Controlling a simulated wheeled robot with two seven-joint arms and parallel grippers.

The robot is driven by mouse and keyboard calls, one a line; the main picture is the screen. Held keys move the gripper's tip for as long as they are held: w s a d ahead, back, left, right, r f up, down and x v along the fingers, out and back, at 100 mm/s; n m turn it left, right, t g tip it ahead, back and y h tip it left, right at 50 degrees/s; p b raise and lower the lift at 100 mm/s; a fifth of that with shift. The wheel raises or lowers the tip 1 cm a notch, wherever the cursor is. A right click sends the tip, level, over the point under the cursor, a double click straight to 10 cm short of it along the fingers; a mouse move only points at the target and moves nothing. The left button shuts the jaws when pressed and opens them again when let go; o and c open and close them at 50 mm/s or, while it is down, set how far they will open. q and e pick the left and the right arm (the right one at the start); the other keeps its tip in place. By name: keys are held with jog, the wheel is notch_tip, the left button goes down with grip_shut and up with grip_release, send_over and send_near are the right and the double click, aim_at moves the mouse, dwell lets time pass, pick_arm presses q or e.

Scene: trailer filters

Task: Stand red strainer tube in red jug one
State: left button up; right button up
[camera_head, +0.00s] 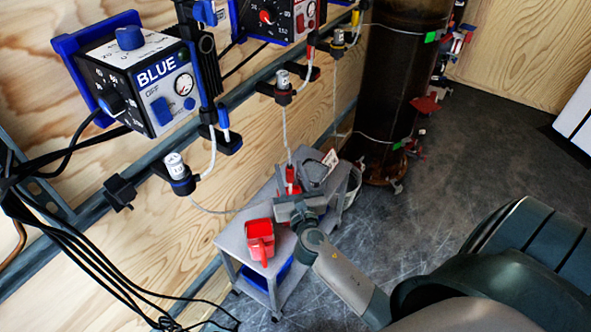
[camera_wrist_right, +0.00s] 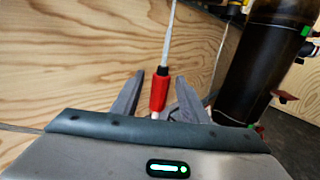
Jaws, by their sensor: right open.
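The red strainer tube (camera_head: 292,178) hangs upright on a thin white hose at the far side of my right gripper (camera_head: 298,203). In the right wrist view the tube (camera_wrist_right: 159,92) appears between the two spread fingers of my right gripper (camera_wrist_right: 157,98), with a pale tip below it. The fingers stand apart from the tube on both sides in that picture; depth is hard to judge. A red jug (camera_head: 260,247) stands open on the trolley, left of and nearer than the gripper. My left gripper is not in view.
The grey trolley (camera_head: 232,241) stands by the wooden wall, with a grey jug (camera_head: 313,174) toward its far end and a blue bin (camera_head: 257,279) below. A dark cylinder (camera_head: 395,90) stands behind it. A BLUE control box (camera_head: 135,80) hangs at left. Floor at right is clear.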

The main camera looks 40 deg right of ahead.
pick_arm(q)
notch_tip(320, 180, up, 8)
jog(key=b, duration=0.1)
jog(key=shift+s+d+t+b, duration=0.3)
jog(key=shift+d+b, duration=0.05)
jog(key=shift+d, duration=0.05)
pick_arm(e)
jog(key=v, duration=1.7)
jog(key=shift+s, duration=0.25)
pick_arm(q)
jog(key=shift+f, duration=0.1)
pick_arm(e)
jog(key=shift+a+f, duration=0.1)
jog(key=shift+a, duration=0.05)
